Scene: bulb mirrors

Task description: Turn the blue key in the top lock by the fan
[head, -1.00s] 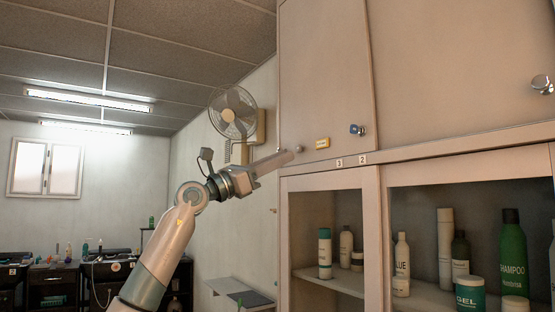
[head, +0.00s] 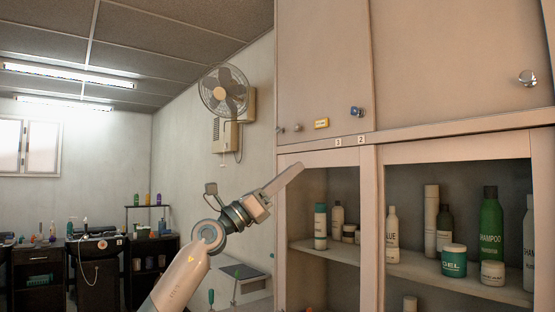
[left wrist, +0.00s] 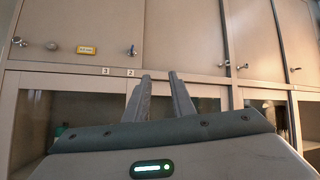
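The blue key (head: 356,112) sits in a lock low on the upper cabinet door, left of the door seam. It also shows in the left wrist view (left wrist: 132,50). The fan (head: 226,92) hangs on the wall left of the cabinet. My left gripper (head: 298,168) is empty, pointing up and right, below and left of the key and apart from it. In the left wrist view its two fingers (left wrist: 161,78) stand apart with a gap between them, and the key is above and left of their tips. My right gripper is not in view.
A yellow label (head: 321,123) and a small round knob (head: 298,127) are left of the key. Below, glass-fronted shelves hold several bottles, including a green shampoo bottle (head: 491,222). A small wall shelf (head: 245,272) is behind my left arm.

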